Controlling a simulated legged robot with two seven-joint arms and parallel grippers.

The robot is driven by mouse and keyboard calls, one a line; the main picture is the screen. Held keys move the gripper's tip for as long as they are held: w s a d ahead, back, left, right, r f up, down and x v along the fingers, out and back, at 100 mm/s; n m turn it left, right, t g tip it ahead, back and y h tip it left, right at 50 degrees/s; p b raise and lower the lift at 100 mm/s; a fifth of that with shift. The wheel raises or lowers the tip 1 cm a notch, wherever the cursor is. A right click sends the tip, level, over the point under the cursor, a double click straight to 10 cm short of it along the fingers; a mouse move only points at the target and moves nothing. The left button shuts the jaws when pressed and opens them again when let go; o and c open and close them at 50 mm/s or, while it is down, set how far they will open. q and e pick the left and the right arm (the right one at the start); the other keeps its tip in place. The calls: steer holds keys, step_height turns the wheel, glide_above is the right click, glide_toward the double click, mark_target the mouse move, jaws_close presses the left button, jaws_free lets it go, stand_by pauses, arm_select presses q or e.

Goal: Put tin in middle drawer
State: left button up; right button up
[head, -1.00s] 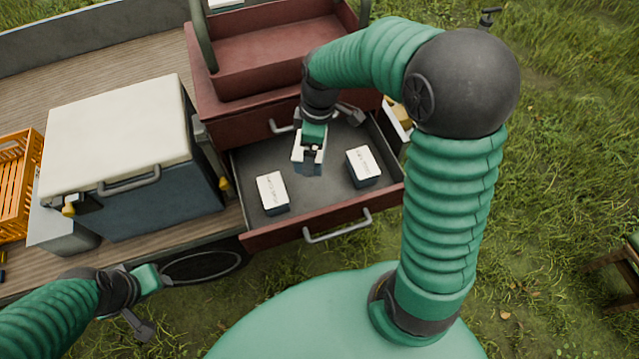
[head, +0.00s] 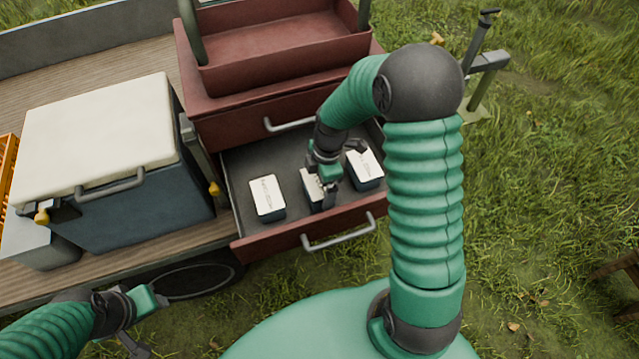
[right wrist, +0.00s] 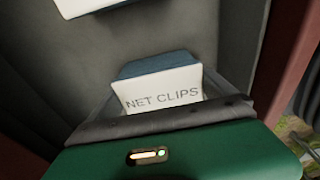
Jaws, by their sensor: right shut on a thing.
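The open drawer (head: 245,165) of the dark red cabinet has a grey inside and a grey front handle (head: 338,232). A white-topped dark tin (head: 267,197) stands in its left part, another (head: 364,168) in its right part. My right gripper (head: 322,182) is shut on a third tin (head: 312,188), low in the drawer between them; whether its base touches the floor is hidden. In the right wrist view a tin marked NET CLIPS (right wrist: 160,92) sits just beyond my gripper, with part of another tin above. My left gripper (head: 140,320) is open and empty at lower left.
A closed drawer with a handle (head: 290,124) is directly above the open one. A dark blue cooler with a cream lid (head: 95,115) stands left on the wooden bed (head: 115,85). An orange crate (head: 8,175) is at the left edge. Grass lies right.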

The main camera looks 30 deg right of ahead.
steer(key=o, duration=1.3)
steer(key=shift+d, duration=0.1)
steer(key=r, duration=0.4)
steer(key=d+r, duration=0.1)
steer(key=r, duration=0.3)
steer(key=r+p, duration=0.1)
steer(key=r, duration=0.3)
steer(key=shift+s+d, duration=0.15)
steer(key=shift+d, duration=0.05)
